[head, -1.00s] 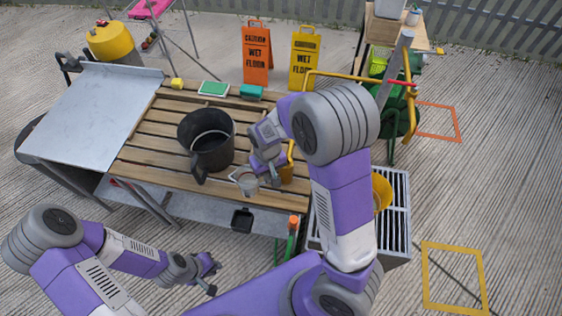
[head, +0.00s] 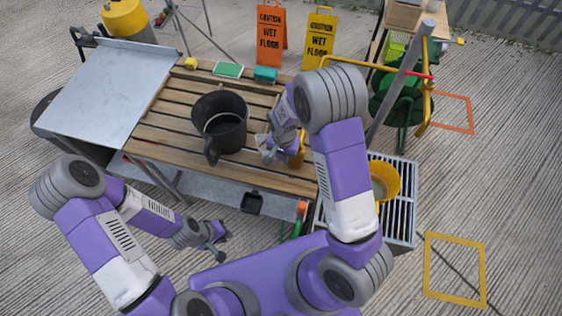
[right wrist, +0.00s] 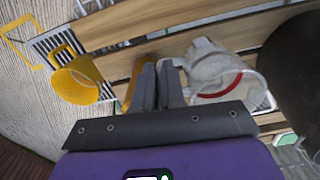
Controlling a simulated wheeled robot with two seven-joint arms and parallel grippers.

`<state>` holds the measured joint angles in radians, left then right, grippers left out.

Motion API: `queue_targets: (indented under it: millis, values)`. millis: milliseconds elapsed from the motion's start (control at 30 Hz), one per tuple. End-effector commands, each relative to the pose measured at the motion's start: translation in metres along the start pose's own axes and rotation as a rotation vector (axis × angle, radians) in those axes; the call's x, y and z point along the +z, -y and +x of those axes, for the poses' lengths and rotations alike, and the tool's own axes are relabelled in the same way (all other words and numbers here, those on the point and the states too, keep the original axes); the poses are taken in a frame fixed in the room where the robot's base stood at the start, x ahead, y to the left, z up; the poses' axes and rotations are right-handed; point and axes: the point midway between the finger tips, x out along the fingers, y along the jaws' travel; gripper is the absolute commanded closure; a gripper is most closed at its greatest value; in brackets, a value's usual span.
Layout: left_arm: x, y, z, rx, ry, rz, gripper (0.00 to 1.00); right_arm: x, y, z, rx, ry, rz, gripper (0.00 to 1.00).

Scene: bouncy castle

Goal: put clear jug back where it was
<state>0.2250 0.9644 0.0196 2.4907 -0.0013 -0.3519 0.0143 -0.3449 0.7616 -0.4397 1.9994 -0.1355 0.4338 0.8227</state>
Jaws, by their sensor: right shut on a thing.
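The clear jug (head: 264,142) is at my right gripper (head: 270,154), over the front right part of the slatted wooden table (head: 165,133). In the right wrist view the jug (right wrist: 232,82) shows a red mark and lies just right of the closed fingers (right wrist: 160,85). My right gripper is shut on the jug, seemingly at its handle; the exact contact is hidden. I cannot tell whether the jug touches the slats. My left gripper (head: 219,244) is open and empty, low in front of the table.
A black bucket (head: 220,128) stands left of the jug. A yellow-orange object (head: 299,152) is close to the right gripper's right side. A yellow bucket (head: 388,180) sits on the grate (head: 402,215). Green sponges and wet-floor signs (head: 318,40) are farther back. The left slats look clear.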

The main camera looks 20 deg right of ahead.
Motion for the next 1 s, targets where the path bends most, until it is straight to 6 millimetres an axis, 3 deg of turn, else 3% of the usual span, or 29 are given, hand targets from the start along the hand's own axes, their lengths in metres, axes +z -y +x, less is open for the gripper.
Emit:
queue_targets:
  millis: [367,767,800,900,1000]
  values:
    - [0.000,0.002,0.005,0.000,0.000,0.000,0.83,0.000,0.000,0.041,0.001,0.001,-0.002,1.00]
    - [0.000,0.003,0.009,0.000,0.000,0.000,0.83,0.000,0.000,0.047,-0.001,-0.001,-0.002,1.00]
    - [0.000,0.003,0.008,0.000,0.000,0.000,0.83,0.000,0.000,0.046,-0.001,-0.001,-0.002,0.86]
    - [0.000,0.003,0.008,0.000,0.000,0.000,0.83,0.000,0.000,0.046,-0.001,-0.001,-0.002,0.71]
    - [0.000,0.003,0.008,0.000,0.000,0.000,0.83,0.000,0.000,0.045,-0.001,-0.001,-0.002,0.65]
